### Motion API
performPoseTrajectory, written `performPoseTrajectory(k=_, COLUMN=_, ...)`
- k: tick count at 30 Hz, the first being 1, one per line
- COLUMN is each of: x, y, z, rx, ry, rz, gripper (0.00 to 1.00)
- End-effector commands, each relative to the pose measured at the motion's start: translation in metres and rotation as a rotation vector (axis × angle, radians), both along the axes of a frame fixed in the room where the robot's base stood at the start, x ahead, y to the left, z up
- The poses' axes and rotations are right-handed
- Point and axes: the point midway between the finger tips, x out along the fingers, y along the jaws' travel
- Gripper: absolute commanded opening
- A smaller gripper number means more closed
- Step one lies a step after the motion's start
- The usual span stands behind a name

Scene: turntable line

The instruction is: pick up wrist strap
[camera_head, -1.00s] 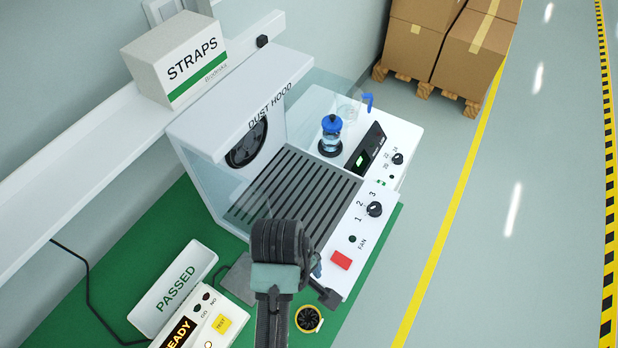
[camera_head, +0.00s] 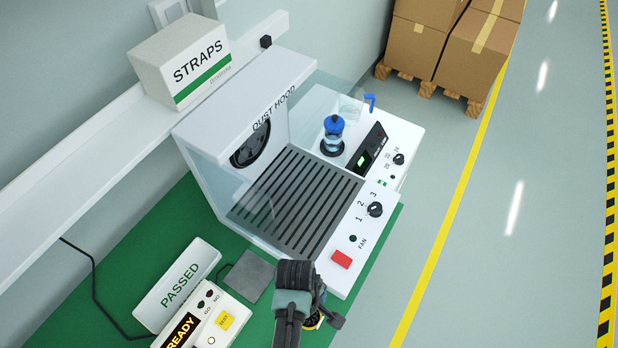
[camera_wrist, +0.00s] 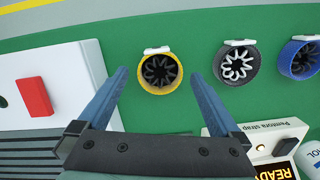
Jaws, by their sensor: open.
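In the wrist view, three round, coil-like pieces that look like wrist straps lie on the green mat (camera_wrist: 190,98). The yellow-rimmed strap (camera_wrist: 144,72) has a black finned middle and a white tab. The dark grey strap (camera_wrist: 222,68) and the blue strap (camera_wrist: 285,58) lie to its right. My gripper (camera_wrist: 159,70) is open and empty, its two blue-grey fingers on either side of the yellow-rimmed strap in the picture. Whether they are down at its height I cannot tell. In the head view, my gripper (camera_head: 325,312) covers most of that strap, with only a bit of yellow rim showing.
The white dust hood (camera_head: 245,85) with its red button (camera_head: 341,259) stands close beside my gripper. A tester reading READY (camera_head: 222,312) and a PASSED sign (camera_head: 180,285) are to the left. A grey pad (camera_head: 248,275) lies between. A STRAPS box (camera_head: 180,58) sits on the shelf.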

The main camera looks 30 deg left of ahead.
Motion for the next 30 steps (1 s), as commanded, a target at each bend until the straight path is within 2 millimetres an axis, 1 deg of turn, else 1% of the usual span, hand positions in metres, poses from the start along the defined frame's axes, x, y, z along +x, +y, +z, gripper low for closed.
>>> performPoseTrajectory(k=1, x=-0.0005, y=-0.0006, z=-0.0057, rx=-0.001, ry=0.001, rz=0.0, gripper=1.0)
performPoseTrajectory(k=4, x=-0.0008, y=-0.0012, z=-0.0118, rx=0.0, ry=0.0, rz=0.0, gripper=1.0)
performPoseTrajectory(k=11, x=-0.0006, y=-0.0012, z=-0.0133, rx=0.001, ry=-0.001, rz=0.0, gripper=1.0)
performPoseTrajectory(k=12, x=-0.0006, y=-0.0012, z=-0.0132, rx=0.001, ry=-0.001, rz=0.0, gripper=0.98)
performPoseTrajectory(k=14, x=-0.0006, y=-0.0012, z=-0.0132, rx=0.001, ry=-0.001, rz=0.0, gripper=0.87)
performPoseTrajectory(k=15, x=-0.0006, y=-0.0012, z=-0.0131, rx=0.001, ry=-0.001, rz=0.0, gripper=0.8)
performPoseTrajectory(k=17, x=-0.0006, y=-0.0012, z=-0.0131, rx=0.001, ry=-0.001, rz=0.0, gripper=0.69)
performPoseTrajectory(k=18, x=-0.0006, y=-0.0012, z=-0.0131, rx=0.001, ry=-0.001, rz=0.0, gripper=0.62)
performPoseTrajectory(k=20, x=-0.0006, y=-0.0012, z=-0.013, rx=0.001, ry=-0.001, rz=0.0, gripper=0.51)
performPoseTrajectory(k=21, x=-0.0007, y=-0.0012, z=-0.013, rx=0.001, ry=-0.001, rz=0.0, gripper=0.44)
performPoseTrajectory(k=25, x=-0.0007, y=-0.0012, z=-0.013, rx=0.001, ry=-0.001, rz=0.0, gripper=0.21)
performPoseTrajectory(k=26, x=-0.0006, y=-0.0012, z=-0.0129, rx=0.001, ry=-0.001, rz=0.0, gripper=0.19)
performPoseTrajectory(k=30, x=-0.0006, y=-0.0012, z=-0.0129, rx=0.001, ry=-0.001, rz=0.0, gripper=0.19)
